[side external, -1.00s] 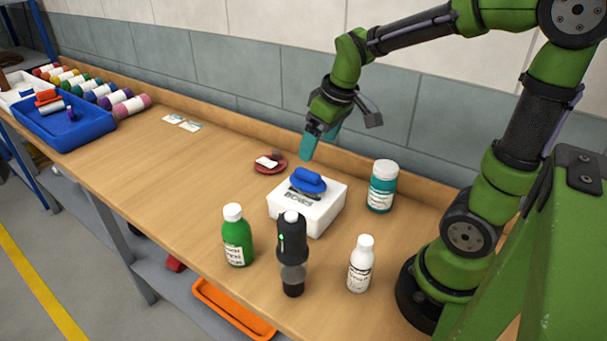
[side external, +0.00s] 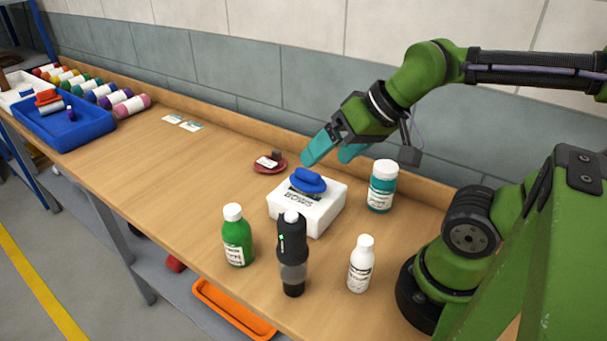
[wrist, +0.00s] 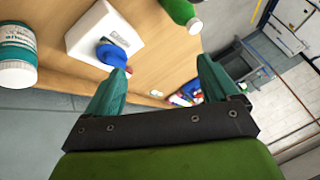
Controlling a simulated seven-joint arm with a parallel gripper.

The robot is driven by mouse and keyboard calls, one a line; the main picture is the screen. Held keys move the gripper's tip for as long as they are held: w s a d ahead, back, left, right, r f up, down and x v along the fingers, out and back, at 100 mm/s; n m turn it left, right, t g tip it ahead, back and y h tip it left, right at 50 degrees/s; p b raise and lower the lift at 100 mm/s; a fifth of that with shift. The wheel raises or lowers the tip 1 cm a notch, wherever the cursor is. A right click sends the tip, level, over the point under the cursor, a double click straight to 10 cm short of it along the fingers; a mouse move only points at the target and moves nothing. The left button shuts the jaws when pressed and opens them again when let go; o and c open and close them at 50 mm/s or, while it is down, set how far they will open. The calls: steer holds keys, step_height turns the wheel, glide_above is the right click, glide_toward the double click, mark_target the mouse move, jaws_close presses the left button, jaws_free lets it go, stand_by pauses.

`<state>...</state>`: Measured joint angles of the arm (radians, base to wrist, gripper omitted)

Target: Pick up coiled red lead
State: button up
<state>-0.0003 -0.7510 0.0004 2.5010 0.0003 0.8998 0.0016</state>
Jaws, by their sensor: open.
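The coiled red lead (side external: 268,167) lies flat on the wooden bench behind the white box, with a white tag on it and a small dark piece at its back. My gripper (side external: 324,161) is open and empty, up and to the right of the lead. It is tilted, with its teal fingers pointing down and left, apart from the lead. In the wrist view my gripper (wrist: 161,66) shows both fingers spread with nothing between them.
A white box (side external: 318,215) with a blue brush (side external: 308,181) on it stands beside the lead. A teal-labelled jar (side external: 382,187), green bottle (side external: 236,236), black clipper-like tool (side external: 292,258) and white bottle (side external: 360,265) stand nearby.

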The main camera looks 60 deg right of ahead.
stand_by(0.4)
steer(key=shift+o, duration=1.1)
